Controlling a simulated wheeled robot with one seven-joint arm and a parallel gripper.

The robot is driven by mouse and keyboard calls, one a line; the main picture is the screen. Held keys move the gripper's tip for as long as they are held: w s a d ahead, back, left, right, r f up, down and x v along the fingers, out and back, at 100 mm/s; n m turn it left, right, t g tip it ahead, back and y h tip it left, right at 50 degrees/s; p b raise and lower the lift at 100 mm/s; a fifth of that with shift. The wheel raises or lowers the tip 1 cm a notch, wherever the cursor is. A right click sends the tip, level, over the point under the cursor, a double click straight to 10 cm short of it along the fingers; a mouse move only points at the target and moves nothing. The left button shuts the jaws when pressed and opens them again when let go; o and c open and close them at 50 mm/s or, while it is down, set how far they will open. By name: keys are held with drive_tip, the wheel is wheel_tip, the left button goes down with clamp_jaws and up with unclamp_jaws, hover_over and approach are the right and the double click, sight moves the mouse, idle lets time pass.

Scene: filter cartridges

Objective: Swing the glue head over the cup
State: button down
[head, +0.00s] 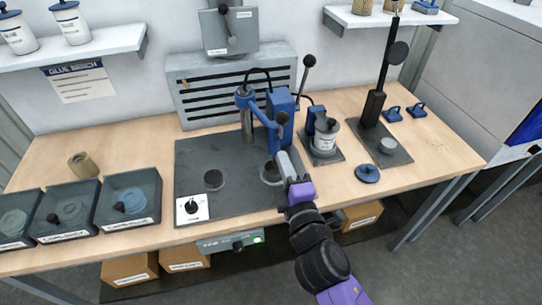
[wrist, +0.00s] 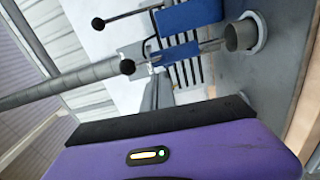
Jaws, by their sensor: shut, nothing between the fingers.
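The blue glue head (head: 279,104) hangs from an arm on a grey post (head: 247,124) with a blue collar, above the dark mat. A lever with a black ball knob (head: 309,61) rises beside it. Two dark round holders sit on the mat: one at the left (head: 213,180), in the open, and one further right (head: 268,174), partly hidden by my gripper. I cannot tell which is the cup. My gripper (head: 284,156) is shut and empty, just in front of and below the glue head. The wrist view shows blue glue-head parts (wrist: 188,18) close beyond my fingers.
Three dark bins (head: 130,200) stand at the left, with a tan cartridge (head: 83,165) behind. A blue lid (head: 367,174) lies near the front edge. A white card (head: 193,208) lies at the mat's front-left corner.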

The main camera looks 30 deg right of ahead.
drive_tip(key=shift+s+d+f, duration=0.1)
drive_tip(key=shift+s+d, duration=0.2)
drive_tip(key=shift+s, duration=0.35)
drive_tip(key=shift+s+d+r, duration=0.1)
drive_tip(key=shift+s+d, duration=0.25)
drive_tip(key=shift+s, duration=0.3)
drive_tip(key=shift+s+d+f, duration=0.1)
drive_tip(key=shift+s+d, duration=0.2)
drive_tip(key=shift+s, duration=0.35)
drive_tip(key=s+a+m+t+y, duration=0.1)
drive_tip(key=s+a+m+y, duration=0.4)
drive_tip(key=s+a+m, duration=0.4)
drive_tip(key=s+f+m+g, duration=0.1)
drive_tip(key=s+m, duration=0.1)
drive_tip(key=s, duration=0.8)
drive_tip(key=s+f+m+g+y, duration=0.1)
drive_tip(key=s+f+m+g, duration=0.1)
drive_tip(key=s, duration=0.8)
drive_tip(key=shift+s+a+m+g, duration=0.3)
drive_tip(key=shift+a, duration=0.1)
drive_tip(key=c, duration=2.1)
unclamp_jaws()
